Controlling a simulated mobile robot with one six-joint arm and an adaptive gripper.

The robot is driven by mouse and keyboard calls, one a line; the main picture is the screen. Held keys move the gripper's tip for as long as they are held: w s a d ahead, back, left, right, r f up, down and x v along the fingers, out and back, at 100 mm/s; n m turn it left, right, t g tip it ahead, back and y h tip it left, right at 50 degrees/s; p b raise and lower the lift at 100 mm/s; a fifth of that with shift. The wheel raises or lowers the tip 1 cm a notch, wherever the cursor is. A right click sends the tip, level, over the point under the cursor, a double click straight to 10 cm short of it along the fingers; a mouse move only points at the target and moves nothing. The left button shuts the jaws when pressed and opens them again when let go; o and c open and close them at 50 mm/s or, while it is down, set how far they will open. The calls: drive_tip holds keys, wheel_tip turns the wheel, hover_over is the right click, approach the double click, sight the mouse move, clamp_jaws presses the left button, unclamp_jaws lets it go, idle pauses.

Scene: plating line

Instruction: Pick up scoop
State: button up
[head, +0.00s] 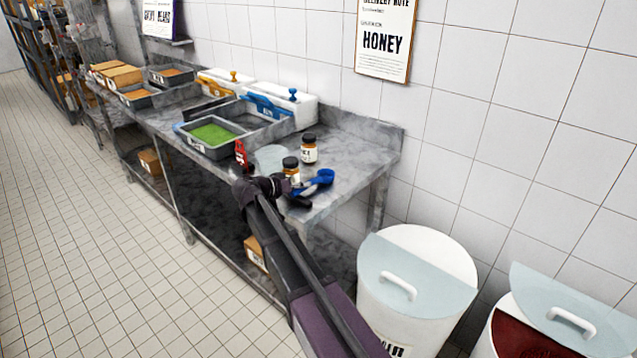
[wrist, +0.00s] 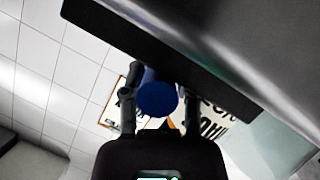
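A blue scoop (head: 320,181) is at the near right end of the grey worktop (head: 345,160). My gripper (head: 297,194) is at the scoop's near left side, low over the worktop edge. In the wrist view, a rounded blue part of the scoop (wrist: 158,99) lies between the two dark fingers of my gripper (wrist: 160,85). The fingers stand apart, with a gap beside the blue part on the right. Contact on the left side is unclear.
Two dark jars with pale labels stand close to the scoop, one nearer (head: 291,167) and one farther (head: 309,150). White bins (head: 407,322) stand on the floor at right.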

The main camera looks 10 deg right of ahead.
clamp_jaws()
drive_tip(key=shift+r, duration=0.15)
wheel_tip(320, 180, up, 4)
drive_tip(key=p, duration=0.4)
drive_tip(key=shift+f, duration=0.2)
drive_tip(key=s+r+p, duration=0.1)
drive_tip(key=s, duration=1.5)
drive_tip(key=shift+a, duration=0.3)
